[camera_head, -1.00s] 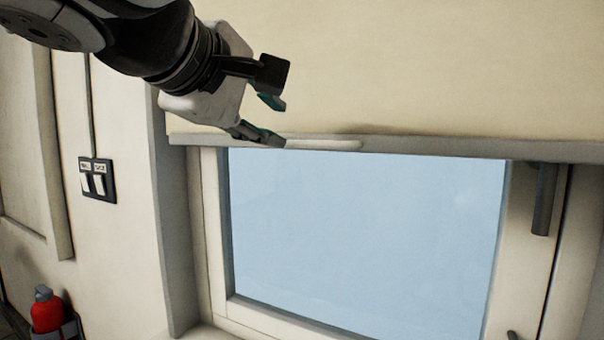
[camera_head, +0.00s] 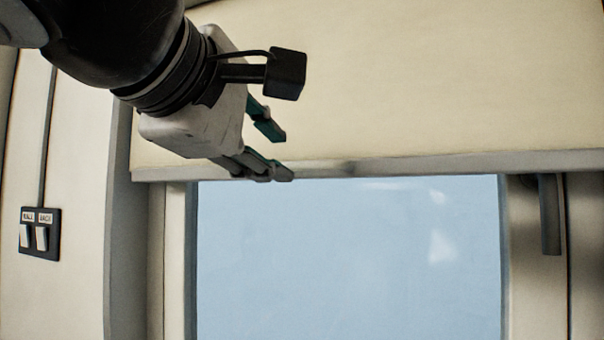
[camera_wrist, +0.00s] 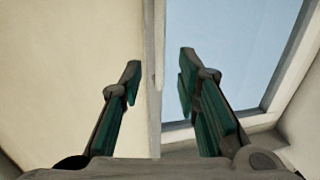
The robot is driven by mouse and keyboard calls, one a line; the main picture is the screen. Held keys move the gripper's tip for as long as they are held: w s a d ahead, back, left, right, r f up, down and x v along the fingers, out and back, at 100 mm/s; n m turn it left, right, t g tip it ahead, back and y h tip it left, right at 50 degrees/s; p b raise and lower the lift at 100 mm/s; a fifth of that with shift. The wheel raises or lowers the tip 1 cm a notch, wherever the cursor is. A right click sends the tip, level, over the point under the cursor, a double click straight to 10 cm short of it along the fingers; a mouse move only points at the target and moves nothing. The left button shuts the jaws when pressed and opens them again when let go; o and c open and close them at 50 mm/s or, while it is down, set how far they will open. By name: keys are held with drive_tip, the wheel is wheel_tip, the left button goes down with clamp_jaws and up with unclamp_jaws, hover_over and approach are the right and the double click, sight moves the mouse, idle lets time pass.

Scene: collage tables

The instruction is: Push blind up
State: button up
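The cream blind (camera_head: 430,85) covers the top of the window, and its grey bottom rail (camera_head: 420,164) runs across just above the visible glass. My gripper (camera_head: 278,153) is at the left part of this rail, its lower finger by the rail and its upper finger in front of the blind cloth. In the wrist view my gripper (camera_wrist: 160,68) has its fingers apart with nothing held between them. The rail (camera_wrist: 154,110) shows between the fingers, with the blind (camera_wrist: 70,60) on the left and glass on the right. I cannot tell whether a finger touches the rail.
The window glass (camera_head: 340,260) is exposed below the rail. A dark grey handle (camera_head: 550,215) hangs on the right of the window frame. A black switch plate (camera_head: 40,233) is on the wall at left. The space in front of the glass is clear.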

sight(288, 166)
drive_tip(key=x, duration=0.6)
drive_tip(key=shift+w, duration=0.25)
clamp_jaws()
